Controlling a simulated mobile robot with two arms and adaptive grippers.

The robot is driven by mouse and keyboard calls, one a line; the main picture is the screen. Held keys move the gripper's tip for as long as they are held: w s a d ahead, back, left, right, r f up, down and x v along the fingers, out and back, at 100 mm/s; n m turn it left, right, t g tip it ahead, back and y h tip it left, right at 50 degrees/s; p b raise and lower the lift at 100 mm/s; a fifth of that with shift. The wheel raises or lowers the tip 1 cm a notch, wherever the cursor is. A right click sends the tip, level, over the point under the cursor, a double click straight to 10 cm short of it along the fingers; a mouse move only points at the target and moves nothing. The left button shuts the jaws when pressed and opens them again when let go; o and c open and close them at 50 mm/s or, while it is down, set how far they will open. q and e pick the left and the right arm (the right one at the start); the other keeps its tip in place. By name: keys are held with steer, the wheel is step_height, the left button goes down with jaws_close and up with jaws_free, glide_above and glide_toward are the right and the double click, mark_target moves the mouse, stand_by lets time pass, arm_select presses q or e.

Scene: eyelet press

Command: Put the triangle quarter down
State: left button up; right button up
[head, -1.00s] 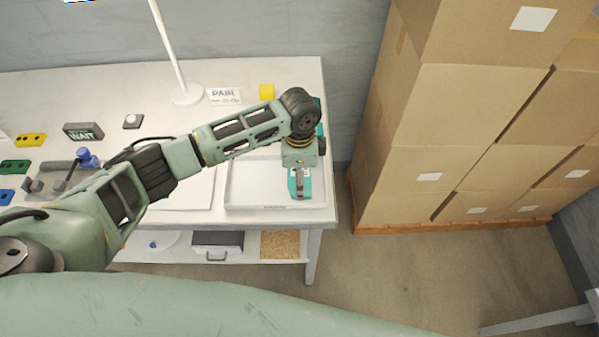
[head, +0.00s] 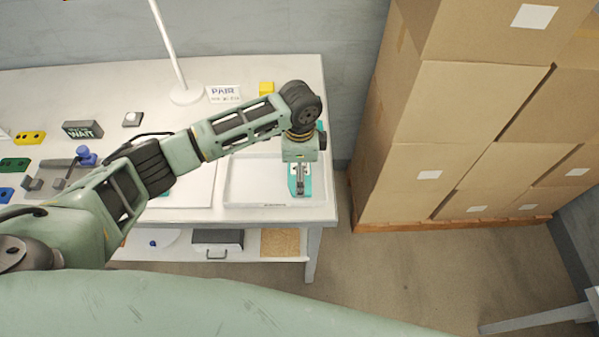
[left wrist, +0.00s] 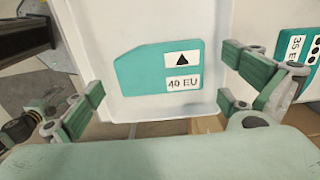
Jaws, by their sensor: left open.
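The triangle quarter is a flat teal piece (left wrist: 140,72) with a black triangle and "40 EU" on white labels. It lies flat in a shallow white tray (left wrist: 215,20). In the head view the piece (head: 307,188) shows only in part under my left gripper (head: 299,182). In the left wrist view my left gripper (left wrist: 162,88) is open, with its fingers apart on either side of the piece and not touching it. My right gripper is in neither view.
Another teal piece (left wrist: 292,47), marked "35 EU" with dots, lies to the right in the wrist view. The tray (head: 250,204) sits at the table's right front corner. Stacked cardboard boxes (head: 455,110) stand right of the table. A lamp post (head: 168,45) rises behind.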

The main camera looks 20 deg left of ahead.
arm_select(q)
step_height(320, 180, up, 11)
steer(key=b, duration=0.1)
stand_by(0.5)
